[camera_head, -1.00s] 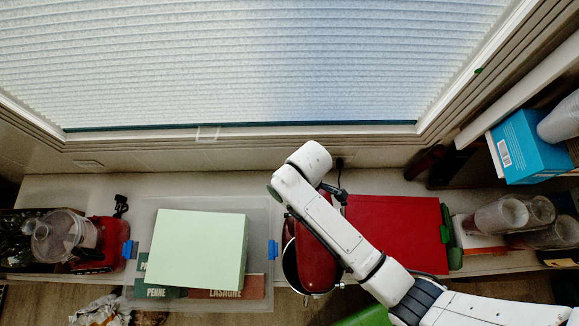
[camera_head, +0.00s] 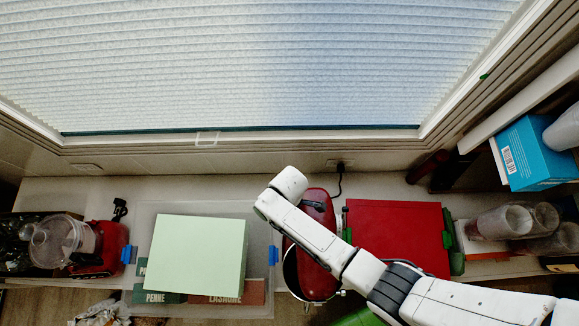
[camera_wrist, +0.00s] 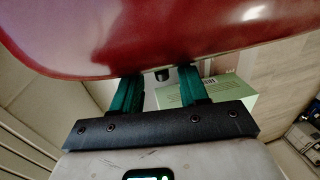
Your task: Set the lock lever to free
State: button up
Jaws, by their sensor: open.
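The red stand mixer (camera_head: 318,275) stands on the shelf below the window, its metal bowl (camera_head: 292,270) at its left side, partly hidden by my arm. In the wrist view the mixer's glossy red body (camera_wrist: 150,35) fills the top. My gripper (camera_wrist: 160,88) is open, its two green fingers apart and their tips close against the red body's lower edge. A small dark knob (camera_wrist: 162,73), possibly the lock lever, shows between the fingertips. I cannot tell whether the fingers touch it or which way it is set. The fingers are hidden in the head view.
A clear bin (camera_head: 146,222) with a pale green box (camera_head: 200,255) and pasta boxes stands left of the mixer. A red box (camera_head: 395,232) stands close on its right. A cord runs to the wall outlet (camera_head: 340,163). Plastic cups (camera_head: 505,222) stand farther right.

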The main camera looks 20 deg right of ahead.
jog(key=shift+f, duration=0.3)
jog(key=shift+c, duration=0.2)
grip_shut()
jog(key=shift+s, duration=0.1)
